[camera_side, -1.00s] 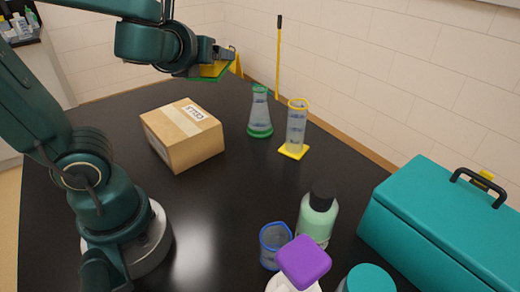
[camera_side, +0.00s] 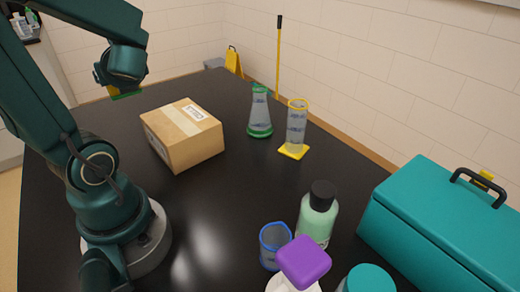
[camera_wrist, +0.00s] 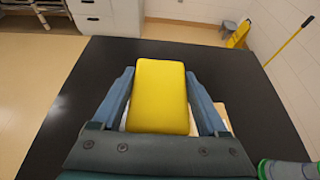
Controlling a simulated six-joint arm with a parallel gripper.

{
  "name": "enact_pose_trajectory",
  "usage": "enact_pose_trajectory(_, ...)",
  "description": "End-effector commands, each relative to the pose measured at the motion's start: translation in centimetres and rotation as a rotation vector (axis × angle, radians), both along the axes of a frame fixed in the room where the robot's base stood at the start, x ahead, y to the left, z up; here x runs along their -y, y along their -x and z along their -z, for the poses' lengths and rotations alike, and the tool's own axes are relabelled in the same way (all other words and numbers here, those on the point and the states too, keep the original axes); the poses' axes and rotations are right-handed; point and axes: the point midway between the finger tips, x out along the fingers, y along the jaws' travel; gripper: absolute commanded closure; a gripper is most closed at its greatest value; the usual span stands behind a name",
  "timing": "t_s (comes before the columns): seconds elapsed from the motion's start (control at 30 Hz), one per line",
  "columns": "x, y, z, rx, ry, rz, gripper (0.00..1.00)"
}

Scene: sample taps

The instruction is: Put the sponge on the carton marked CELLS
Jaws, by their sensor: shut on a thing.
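The sponge (camera_wrist: 160,95) is a yellow block in the wrist view, and its green and yellow edge (camera_side: 126,94) shows in the side view. My gripper (camera_wrist: 159,76) is shut on it, one blue-grey finger along each side. In the side view my gripper (camera_side: 122,88) is up and to the left of the brown carton (camera_side: 195,148). The carton has a white label (camera_side: 193,112) on its top, the word too small to read surely now. A bit of the carton (camera_wrist: 223,115) shows beside the sponge in the wrist view; the sponge and gripper hide the rest.
A green-based flask (camera_side: 260,115) and a yellow-based cylinder (camera_side: 297,125) stand right of the carton. A bottle (camera_side: 317,215), a blue-rimmed beaker (camera_side: 274,246), a purple block (camera_side: 303,262) and a teal box (camera_side: 450,230) are nearer. The carton's top is clear.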

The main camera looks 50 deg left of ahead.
Motion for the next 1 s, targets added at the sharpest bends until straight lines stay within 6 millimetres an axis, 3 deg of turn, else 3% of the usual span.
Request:
enact_pose_trajectory(0.7,1.7,-8.5,5.1,-0.003,-0.003,0.003,0.76)
enact_pose_trajectory(1.0,2.0,-9.8,6.3,-0.002,-0.003,0.002,0.76)
